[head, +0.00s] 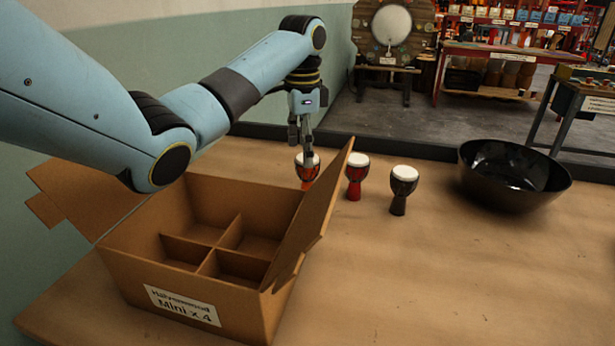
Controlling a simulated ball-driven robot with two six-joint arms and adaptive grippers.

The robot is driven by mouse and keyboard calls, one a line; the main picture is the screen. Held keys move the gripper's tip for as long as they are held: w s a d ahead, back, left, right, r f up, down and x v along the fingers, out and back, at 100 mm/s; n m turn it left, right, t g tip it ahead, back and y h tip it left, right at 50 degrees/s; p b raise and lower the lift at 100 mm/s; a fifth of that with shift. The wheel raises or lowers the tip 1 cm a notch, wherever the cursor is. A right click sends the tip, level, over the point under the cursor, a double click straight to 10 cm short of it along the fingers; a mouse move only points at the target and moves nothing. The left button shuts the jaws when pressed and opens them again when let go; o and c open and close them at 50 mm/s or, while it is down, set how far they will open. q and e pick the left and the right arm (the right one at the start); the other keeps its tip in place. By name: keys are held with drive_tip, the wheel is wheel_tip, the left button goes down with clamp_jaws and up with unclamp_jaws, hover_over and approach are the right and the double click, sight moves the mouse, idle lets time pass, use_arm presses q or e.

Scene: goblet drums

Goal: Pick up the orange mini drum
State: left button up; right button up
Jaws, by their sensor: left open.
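The orange mini drum (307,172) stands upright on the table behind the open right flap of a cardboard box. It has a pale head and a dark upper body, and the flap borders its lower right side. My left gripper (304,150) points down from above at this drum, with its fingers at the drum's head. The gripper is open. I cannot tell whether a finger touches the drum. A red mini drum (354,184) and a black mini drum (398,203) stand upright to the right. My right gripper is not in view.
The cardboard box (250,306), labelled "Mini x 4", stands at the front left with raised flaps and empty-looking compartments. A large black bowl (487,194) sits at the right. The table's front right (450,290) is clear. Shelves and a workbench stand beyond the table.

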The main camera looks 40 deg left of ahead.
sight(307, 177)
use_arm(q)
drive_tip(key=f, duration=0.4)
drive_tip(key=shift+w+f+b, duration=0.2)
drive_tip(key=shift+w+b, duration=0.05)
drive_tip(key=shift+b, duration=0.05)
drive_tip(key=shift+d, duration=0.1)
drive_tip(key=c, duration=1.3)
